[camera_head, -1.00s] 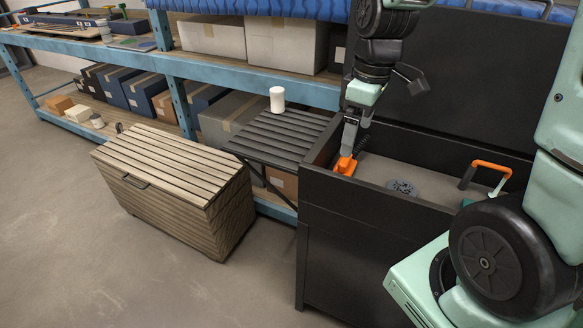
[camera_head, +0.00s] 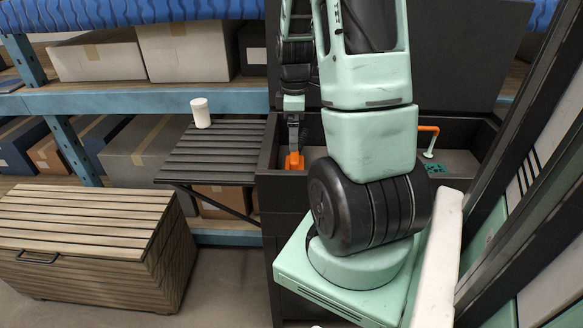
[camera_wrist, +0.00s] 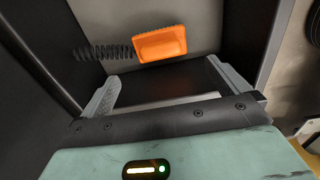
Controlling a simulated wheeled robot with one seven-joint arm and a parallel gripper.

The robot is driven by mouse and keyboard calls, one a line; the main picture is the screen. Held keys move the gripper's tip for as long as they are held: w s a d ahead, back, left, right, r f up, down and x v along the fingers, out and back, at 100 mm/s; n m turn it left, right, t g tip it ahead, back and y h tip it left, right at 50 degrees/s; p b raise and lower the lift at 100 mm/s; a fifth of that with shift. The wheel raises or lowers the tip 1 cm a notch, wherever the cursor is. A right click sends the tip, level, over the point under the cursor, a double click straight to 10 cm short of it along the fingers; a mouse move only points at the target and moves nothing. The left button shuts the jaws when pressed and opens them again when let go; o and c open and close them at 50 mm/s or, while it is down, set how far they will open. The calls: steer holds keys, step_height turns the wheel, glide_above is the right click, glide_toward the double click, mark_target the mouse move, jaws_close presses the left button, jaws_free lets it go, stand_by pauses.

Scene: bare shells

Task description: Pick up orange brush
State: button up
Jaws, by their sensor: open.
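The orange brush (camera_wrist: 162,44) lies on the grey floor of a black open-topped bin, near its left side, with dark bristles pointing left in the wrist view. In the head view a small part of the orange brush (camera_head: 294,161) shows just below my gripper (camera_head: 292,145). In the wrist view my gripper (camera_wrist: 172,88) is open, its two fingers wide apart with nothing between them. The brush lies beyond the fingertips, apart from them. My arm hides much of the bin in the head view.
The black bin (camera_head: 268,225) has raised walls close around my gripper. An orange-handled tool (camera_head: 428,129) and a teal object (camera_head: 436,168) are at its right. A slatted dark table (camera_head: 215,150) with a white canister (camera_head: 201,112) and a wooden chest (camera_head: 80,240) stand left.

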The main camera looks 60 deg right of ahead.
mark_target(295, 155)
step_height(295, 155, down, 11)
steer(key=shift+r, duration=0.2)
stand_by(0.3)
steer(key=c, duration=0.8)
